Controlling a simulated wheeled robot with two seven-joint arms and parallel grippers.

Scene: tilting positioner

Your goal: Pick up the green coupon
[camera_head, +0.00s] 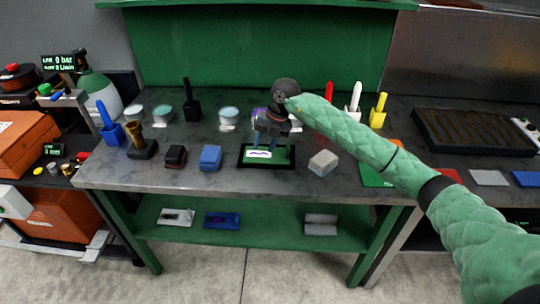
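My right gripper (268,144) points down over a black-framed tray (243,164) at the middle of the bench's front. Its two dark fingers look apart, with nothing clearly held between them. A green flat piece (283,158) with a white patch lies in the tray, just below the fingertips; whether they touch it I cannot tell. Another flat green piece (374,178) lies farther right, partly hidden by my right arm. Which of the two is the green coupon is not clear at this size. My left gripper is out of view.
A grey block (323,163) stands right of the tray, and a blue block (210,157) and a dark block (175,157) stand left. Upright handled tools and round tubs line the back. Red, grey (489,177) and blue flat pieces lie at the right.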

